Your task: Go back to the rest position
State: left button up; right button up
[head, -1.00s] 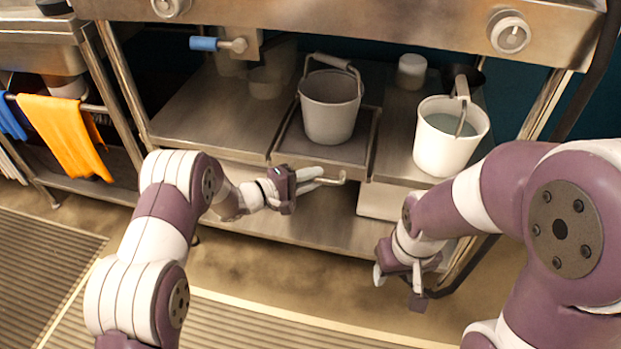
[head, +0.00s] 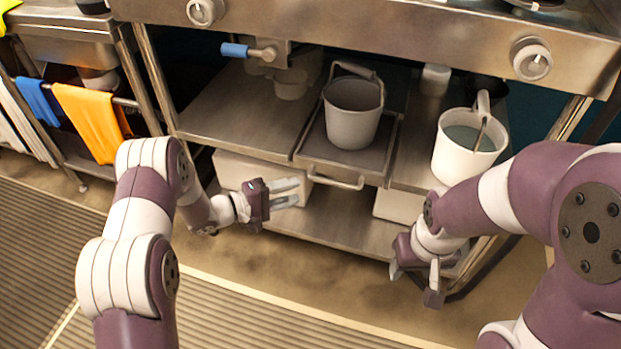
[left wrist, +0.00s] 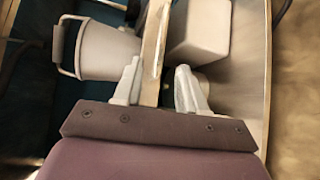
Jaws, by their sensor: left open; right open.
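My left gripper (head: 287,191) is open and empty in the head view, in front of the shelf unit, left of the drawer handle (head: 338,183) and apart from it. In the left wrist view its two fingers (left wrist: 157,88) are spread, with the tray edge seen between them. My right gripper (head: 415,283) is open and empty, pointing down in front of the unit's right side. A grey bucket (head: 352,128) stands upright on the pull-out tray (head: 311,151). A white bucket (head: 462,158) with liquid in it stands on the shelf to the right.
The steel counter (head: 400,38) with knobs and a blue-handled valve (head: 236,50) overhangs the shelf. White boxes (head: 232,172) sit on the lower shelf. Orange (head: 92,120) and blue cloths hang at left. The floor in front is clear, with ribbed mats.

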pick_arm(q)
jog(key=shift+s+a, duration=0.3)
jog(key=shift+a, duration=0.15)
